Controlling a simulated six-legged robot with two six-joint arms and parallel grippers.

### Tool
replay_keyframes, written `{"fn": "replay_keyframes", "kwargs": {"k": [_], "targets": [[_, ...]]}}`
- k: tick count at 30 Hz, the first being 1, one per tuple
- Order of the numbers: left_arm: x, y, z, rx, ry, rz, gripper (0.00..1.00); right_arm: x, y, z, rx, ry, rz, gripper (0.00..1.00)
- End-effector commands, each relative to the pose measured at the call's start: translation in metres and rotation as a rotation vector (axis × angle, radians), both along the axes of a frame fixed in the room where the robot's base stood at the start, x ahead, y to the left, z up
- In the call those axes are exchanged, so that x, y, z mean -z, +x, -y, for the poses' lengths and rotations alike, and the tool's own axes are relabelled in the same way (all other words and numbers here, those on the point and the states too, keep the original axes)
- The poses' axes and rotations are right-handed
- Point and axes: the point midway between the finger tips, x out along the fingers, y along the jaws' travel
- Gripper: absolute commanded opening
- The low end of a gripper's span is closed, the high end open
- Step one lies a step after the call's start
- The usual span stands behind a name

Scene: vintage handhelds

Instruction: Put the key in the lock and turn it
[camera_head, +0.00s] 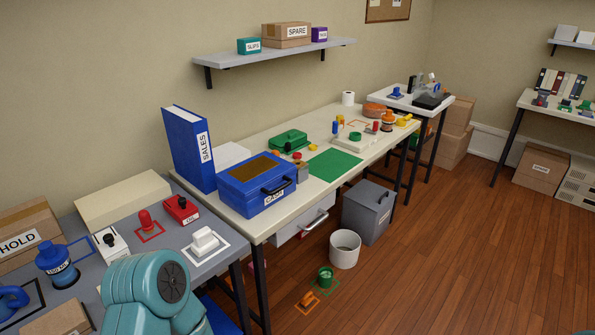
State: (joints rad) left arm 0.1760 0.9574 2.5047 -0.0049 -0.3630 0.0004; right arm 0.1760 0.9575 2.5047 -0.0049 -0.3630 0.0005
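I cannot make out a key or a lock for certain in this view. A closed blue cash box (242,201), with a brown panel on its lid, a black handle and a CASH label, sits on the cream table (232,225). No keyhole can be told at this size. A teal link of my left arm fills the lower left foreground, over part of the grey desk (215,262). Neither of my grippers shows.
A tall blue SALES binder (183,148) stands behind the cash box. A green mat (334,165) lies bare to its right. A grey bin (367,212) and a white bucket (345,250) stand on the floor.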

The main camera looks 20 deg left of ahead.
Motion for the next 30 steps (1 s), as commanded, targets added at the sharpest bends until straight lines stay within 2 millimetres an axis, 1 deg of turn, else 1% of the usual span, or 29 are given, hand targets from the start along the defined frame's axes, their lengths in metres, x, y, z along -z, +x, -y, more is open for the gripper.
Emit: {"fn": "replay_keyframes", "kwargs": {"k": [24,25,26,27,28,29,30], "targets": [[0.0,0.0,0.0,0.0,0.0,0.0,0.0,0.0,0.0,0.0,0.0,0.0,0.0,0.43],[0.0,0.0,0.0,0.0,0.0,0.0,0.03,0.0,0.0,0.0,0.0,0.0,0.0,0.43],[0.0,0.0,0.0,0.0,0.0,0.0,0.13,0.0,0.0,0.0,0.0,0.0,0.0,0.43],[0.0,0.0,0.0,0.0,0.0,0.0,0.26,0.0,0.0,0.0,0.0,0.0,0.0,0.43],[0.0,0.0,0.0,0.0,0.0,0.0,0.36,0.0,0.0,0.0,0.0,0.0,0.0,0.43],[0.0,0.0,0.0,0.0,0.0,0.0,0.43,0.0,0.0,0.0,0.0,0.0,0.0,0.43],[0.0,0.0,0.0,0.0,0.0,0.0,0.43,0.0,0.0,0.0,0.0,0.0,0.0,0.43]]}}
